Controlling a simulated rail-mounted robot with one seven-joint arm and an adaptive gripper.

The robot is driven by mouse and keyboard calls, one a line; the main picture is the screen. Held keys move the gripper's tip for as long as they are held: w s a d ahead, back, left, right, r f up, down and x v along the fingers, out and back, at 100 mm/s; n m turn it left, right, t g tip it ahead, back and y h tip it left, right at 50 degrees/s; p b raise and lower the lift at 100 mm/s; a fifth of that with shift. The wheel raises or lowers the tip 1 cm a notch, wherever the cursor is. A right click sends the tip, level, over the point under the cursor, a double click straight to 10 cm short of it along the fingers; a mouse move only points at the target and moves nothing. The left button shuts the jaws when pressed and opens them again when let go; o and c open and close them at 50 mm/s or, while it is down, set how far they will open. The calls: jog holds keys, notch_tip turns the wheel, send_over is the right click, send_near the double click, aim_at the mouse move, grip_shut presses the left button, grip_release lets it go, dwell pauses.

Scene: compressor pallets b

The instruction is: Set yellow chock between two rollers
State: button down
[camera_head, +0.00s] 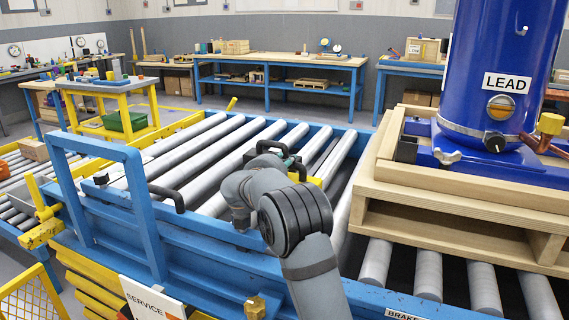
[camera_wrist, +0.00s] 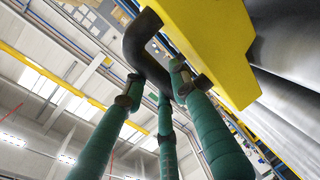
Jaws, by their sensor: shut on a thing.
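The yellow chock (camera_wrist: 215,45) has a black handle (camera_wrist: 148,48). My gripper (camera_wrist: 163,88), with its green fingers, is shut on that handle in the wrist view. In the head view only a small yellow part of the chock (camera_head: 316,181) shows beside my gripper (camera_head: 284,158), over the roller bed; my arm hides the rest. Grey rollers (camera_head: 205,160) lie in a row to the left of it. In the wrist view rollers (camera_wrist: 283,45) are close beside the chock. I cannot tell whether the chock touches them or sits between two.
A blue conveyor frame (camera_head: 150,235) with an upright blue bar runs along the front. A wooden pallet (camera_head: 450,205) bearing a blue compressor tank (camera_head: 503,60) marked LEAD stands on the rollers at right. Bare rollers lie left of my gripper. Workbenches (camera_head: 285,58) stand at the back.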

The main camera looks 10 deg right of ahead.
jog(key=shift+f+b, duration=0.65)
jog(key=shift+b, duration=0.15)
jog(key=c, duration=1.8)
grip_release()
jog(key=o, duration=0.5)
jog(key=shift+f, duration=0.1)
notch_tip(320, 180, up, 10)
jog(key=shift+r, duration=0.15)
